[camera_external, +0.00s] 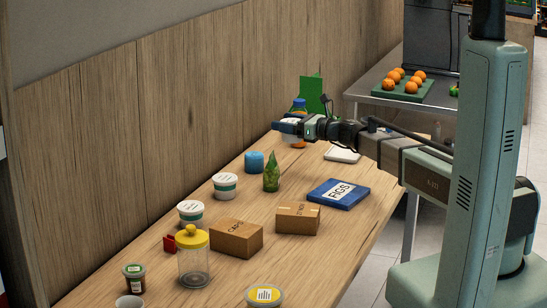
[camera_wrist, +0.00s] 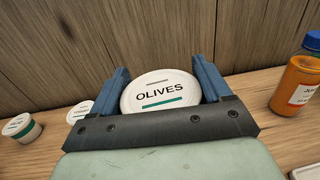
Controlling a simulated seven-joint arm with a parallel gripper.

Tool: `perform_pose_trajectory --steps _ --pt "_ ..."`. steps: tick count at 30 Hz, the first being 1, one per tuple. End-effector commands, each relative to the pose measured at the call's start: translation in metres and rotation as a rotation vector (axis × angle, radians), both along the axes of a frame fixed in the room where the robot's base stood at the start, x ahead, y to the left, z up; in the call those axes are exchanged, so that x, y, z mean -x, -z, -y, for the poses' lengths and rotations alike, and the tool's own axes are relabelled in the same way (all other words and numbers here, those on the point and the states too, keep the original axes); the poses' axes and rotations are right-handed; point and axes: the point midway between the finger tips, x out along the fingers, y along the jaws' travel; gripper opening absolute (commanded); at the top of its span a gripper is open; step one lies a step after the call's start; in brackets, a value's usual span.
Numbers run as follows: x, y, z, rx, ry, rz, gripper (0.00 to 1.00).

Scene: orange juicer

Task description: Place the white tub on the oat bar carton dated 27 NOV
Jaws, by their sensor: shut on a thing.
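My gripper (camera_external: 289,127) is at the far end of the wooden table, near the wall. In the wrist view, my gripper (camera_wrist: 162,82) is shut on a round white tub labelled OLIVES (camera_wrist: 160,94), its lid between the blue fingers. Two other white tubs with green bands, a nearer one (camera_external: 190,213) and a farther one (camera_external: 225,186), stand along the wall side. A brown carton (camera_external: 236,238) stands mid-table, with another brown carton (camera_external: 298,219) to its right. Their print is too small to read, and I cannot make out any date.
A blue FIGS box (camera_external: 338,194), green bottle (camera_external: 271,175) and blue cylinder (camera_external: 254,161) stand between my gripper and the cartons. An orange bottle with a blue cap (camera_wrist: 299,75) is close to my gripper's right. A yellow-lidded jar (camera_external: 194,262) stands left of the cartons.

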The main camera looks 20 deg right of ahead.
Motion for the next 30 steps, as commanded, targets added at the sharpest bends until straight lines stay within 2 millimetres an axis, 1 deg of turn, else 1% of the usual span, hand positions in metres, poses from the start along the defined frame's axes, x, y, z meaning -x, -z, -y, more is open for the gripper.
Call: perform_pose_trajectory --steps 1,3,5,6,8,11,15,21,24,27,30 --pt "0.018 -0.008 -0.018 -0.001 -0.021 0.002 0.42" --pt "0.037 -0.017 -0.037 -0.001 -0.047 0.001 0.42" --pt "0.054 -0.022 -0.051 0.000 -0.082 0.001 0.42" --pt "0.065 -0.025 -0.060 -0.001 -0.113 0.001 0.42" --pt "0.084 -0.030 -0.073 -0.001 -0.164 0.001 0.42" --pt "0.119 -0.037 -0.093 -0.001 -0.271 0.001 0.42" --pt "0.175 -0.042 -0.113 0.000 -0.448 0.001 0.42" --pt "0.245 -0.042 -0.125 -0.001 -0.703 0.000 0.42" --pt "0.273 -0.041 -0.127 -0.001 -0.820 -0.001 0.42" --pt "0.294 -0.040 -0.127 0.000 -0.920 -0.001 0.42" --pt "0.309 -0.040 -0.125 -0.001 -0.999 0.000 0.42"
